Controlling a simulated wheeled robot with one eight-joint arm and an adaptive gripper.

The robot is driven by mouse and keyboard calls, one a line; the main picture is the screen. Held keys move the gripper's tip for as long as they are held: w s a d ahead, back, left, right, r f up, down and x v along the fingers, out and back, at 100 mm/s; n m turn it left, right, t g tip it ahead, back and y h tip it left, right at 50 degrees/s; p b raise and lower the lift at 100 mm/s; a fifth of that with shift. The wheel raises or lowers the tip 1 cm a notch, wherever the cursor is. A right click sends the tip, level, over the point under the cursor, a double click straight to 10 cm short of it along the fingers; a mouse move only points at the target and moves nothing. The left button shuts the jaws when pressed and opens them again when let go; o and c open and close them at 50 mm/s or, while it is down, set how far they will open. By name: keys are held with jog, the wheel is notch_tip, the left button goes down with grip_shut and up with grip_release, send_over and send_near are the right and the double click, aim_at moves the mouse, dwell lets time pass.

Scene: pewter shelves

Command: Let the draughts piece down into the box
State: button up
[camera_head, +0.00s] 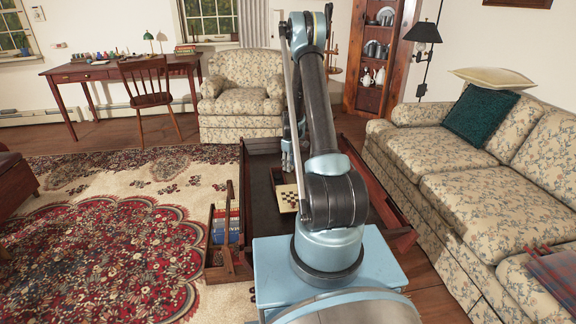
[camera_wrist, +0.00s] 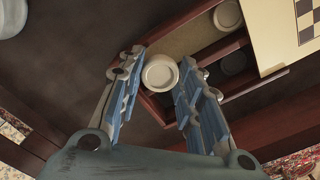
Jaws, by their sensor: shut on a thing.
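A white round draughts piece (camera_wrist: 160,73) is between the two blue-lined fingers of my gripper (camera_wrist: 157,78) in the wrist view. The fingers are shut on it. Behind it is the box (camera_wrist: 204,50), reddish wood with divided compartments. The held piece overlaps the box's near left end, and its height above the box cannot be told. Another white piece (camera_wrist: 228,16) lies in one compartment, and a dark piece (camera_wrist: 233,62) lies in another. In the head view my gripper (camera_head: 287,160) is beyond my arm, and the held piece cannot be made out.
A checkered board (camera_wrist: 296,32) adjoins the box at the right; it also shows in the head view (camera_head: 288,197). Both are on a dark, wood-edged table (camera_head: 258,190). A floral sofa (camera_head: 450,180) stands at the right, an armchair (camera_head: 243,85) behind, and a book rack (camera_head: 226,230) front left.

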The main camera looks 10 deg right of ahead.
jog(key=shift+f, duration=0.2)
jog(key=o, duration=0.8)
jog(key=shift+o, duration=0.2)
notch_tip(320, 180, up, 12)
dwell(0.4)
jog(key=shift+w, duration=0.1)
